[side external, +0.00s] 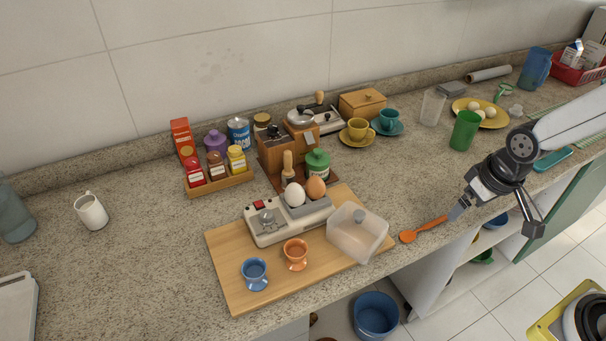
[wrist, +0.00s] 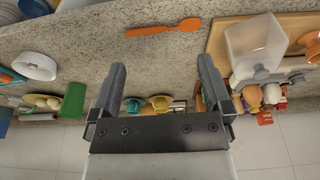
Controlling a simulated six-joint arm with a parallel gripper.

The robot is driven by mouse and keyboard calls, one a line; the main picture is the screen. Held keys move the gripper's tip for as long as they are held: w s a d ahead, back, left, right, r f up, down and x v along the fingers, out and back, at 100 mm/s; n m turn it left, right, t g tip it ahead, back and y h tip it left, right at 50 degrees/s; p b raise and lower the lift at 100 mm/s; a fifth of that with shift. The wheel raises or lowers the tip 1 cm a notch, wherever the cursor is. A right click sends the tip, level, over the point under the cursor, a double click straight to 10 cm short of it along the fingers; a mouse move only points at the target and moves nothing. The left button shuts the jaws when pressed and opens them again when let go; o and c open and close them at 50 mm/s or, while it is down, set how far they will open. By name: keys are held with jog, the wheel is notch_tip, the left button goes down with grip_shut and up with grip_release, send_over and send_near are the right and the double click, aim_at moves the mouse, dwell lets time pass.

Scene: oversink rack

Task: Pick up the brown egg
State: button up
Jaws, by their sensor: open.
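The brown egg (side external: 316,187) sits upright in the grey holder at the back right of the white egg cooker (side external: 285,220), just right of a white egg (side external: 295,195). In the wrist view the brown egg (wrist: 252,95) shows right of the right finger, beside the white egg (wrist: 272,93). My gripper (side external: 495,222) is open and empty, well to the right of the egg cooker, near the counter's front edge. In the wrist view my gripper (wrist: 162,64) has its fingers wide apart with nothing between them.
A clear plastic cover (side external: 357,235) stands on the wooden board (side external: 235,295), right of the cooker. Blue (side external: 254,273) and orange (side external: 296,254) egg cups stand in front. An orange spoon (side external: 424,229) lies near my gripper. A wooden grinder and green-lidded jar (side external: 317,166) stand close behind the eggs.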

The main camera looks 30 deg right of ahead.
jog(key=w+a+r+m+g, duration=0.1)
jog(key=w+a+m, duration=0.25)
jog(key=w, duration=0.35)
jog(key=w+a+r+m, duration=0.1)
jog(key=w+a+m, duration=0.25)
jog(key=w, duration=0.35)
jog(key=m+g, duration=0.2)
jog(key=m, duration=0.4)
send_over(316, 177)
jog(key=shift+d+r, duration=0.25)
jog(key=shift+w+a+m, duration=0.1)
jog(key=shift+a+m, duration=0.4)
jog(key=shift+s+d+f, duration=0.1)
jog(key=shift+f, duration=1.85)
jog(key=shift+s+d+f, duration=0.1)
jog(key=shift+f, duration=1.85)
jog(key=c, duration=1.3)
